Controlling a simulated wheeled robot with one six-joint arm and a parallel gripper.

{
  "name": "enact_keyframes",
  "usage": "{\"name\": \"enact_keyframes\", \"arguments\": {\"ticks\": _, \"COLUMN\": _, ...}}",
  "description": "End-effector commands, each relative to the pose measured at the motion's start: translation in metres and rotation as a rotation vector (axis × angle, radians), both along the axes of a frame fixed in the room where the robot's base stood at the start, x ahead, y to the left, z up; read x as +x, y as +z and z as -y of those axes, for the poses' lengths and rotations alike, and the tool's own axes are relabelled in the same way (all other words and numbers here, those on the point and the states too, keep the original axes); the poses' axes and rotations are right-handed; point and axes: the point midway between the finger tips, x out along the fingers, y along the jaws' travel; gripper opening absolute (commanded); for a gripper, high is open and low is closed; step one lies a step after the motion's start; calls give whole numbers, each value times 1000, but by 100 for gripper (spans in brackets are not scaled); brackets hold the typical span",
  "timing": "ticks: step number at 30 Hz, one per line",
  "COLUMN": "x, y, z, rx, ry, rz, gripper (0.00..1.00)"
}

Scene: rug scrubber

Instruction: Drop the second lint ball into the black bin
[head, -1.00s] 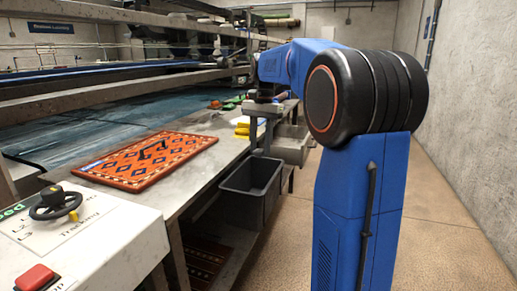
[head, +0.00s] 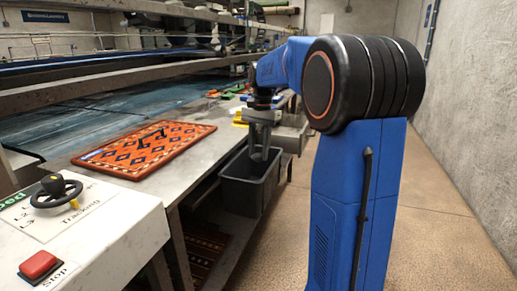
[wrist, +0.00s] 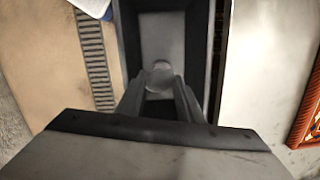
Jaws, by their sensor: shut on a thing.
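The black bin (head: 244,194) hangs at the table's front edge, its opening facing up. My gripper (head: 259,158) points down over the bin, with its fingertips at the level of the opening. In the wrist view my gripper (wrist: 160,92) is shut on a small pale grey lint ball (wrist: 159,73) between its fingertips. The bin's dark wall (wrist: 128,42) and paler floor (wrist: 162,30) show around and below the ball.
An orange patterned rug (head: 145,150) with black pieces on it lies on the table left of the bin. A grey bin (head: 292,136) stands behind. A control panel (head: 90,225) with a black handwheel and a red stop button (head: 38,265) is at front left. The floor at right is clear.

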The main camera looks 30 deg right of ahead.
Motion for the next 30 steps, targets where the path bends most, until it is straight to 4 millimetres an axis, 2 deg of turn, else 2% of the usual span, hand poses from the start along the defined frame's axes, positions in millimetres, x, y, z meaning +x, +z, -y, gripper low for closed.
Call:
{"name": "enact_keyframes", "arguments": {"ticks": 3, "x": 0, "y": 0, "z": 0, "rx": 0, "ry": 0, "rz": 0, "gripper": 13}}
{"name": "enact_keyframes", "arguments": {"ticks": 4, "x": 0, "y": 0, "z": 0, "rx": 0, "ry": 0, "rz": 0, "gripper": 36}}
{"name": "enact_keyframes", "arguments": {"ticks": 6, "x": 0, "y": 0, "z": 0, "rx": 0, "ry": 0, "rz": 0, "gripper": 53}}
{"name": "enact_keyframes", "arguments": {"ticks": 7, "x": 0, "y": 0, "z": 0, "rx": 0, "ry": 0, "rz": 0, "gripper": 55}}
{"name": "enact_keyframes", "arguments": {"ticks": 16, "x": 0, "y": 1, "z": 0, "rx": 0, "ry": 0, "rz": 0, "gripper": 55}}
{"name": "enact_keyframes", "arguments": {"ticks": 20, "x": 1, "y": 10, "z": 1, "rx": 0, "ry": 0, "rz": 0, "gripper": 55}}
{"name": "enact_keyframes", "arguments": {"ticks": 23, "x": 2, "y": 24, "z": 3, "rx": -1, "ry": 0, "rz": 3, "gripper": 55}}
{"name": "enact_keyframes", "arguments": {"ticks": 30, "x": 5, "y": 71, "z": 8, "rx": -1, "ry": -1, "rz": 3, "gripper": 55}}
